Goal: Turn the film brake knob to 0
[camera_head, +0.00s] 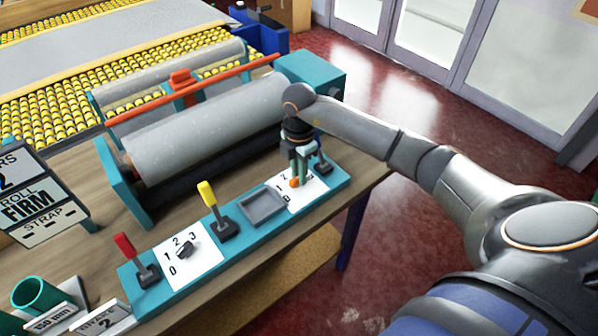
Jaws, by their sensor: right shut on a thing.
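My right gripper (297,179) points down at the right-hand dial plate (304,192) on the teal control panel (235,228). Its fingers are closed on the knob there and hide most of it. An orange patch shows at the fingertips. Parts of the numbers 1 and 0 show on that plate, but I cannot read where the knob points. A second dial plate (196,262) with 0, 1, 2 and 3 carries a dark grey knob (185,250). No label tells which is the film brake. My left gripper is not in view.
Red (124,246), yellow (207,195) and dark blue-grey levers (322,160) stand on the panel, with a grey tray (263,204) between. Behind is a film roll (205,128). Signs (35,195) and a green cup (38,293) stand at the left.

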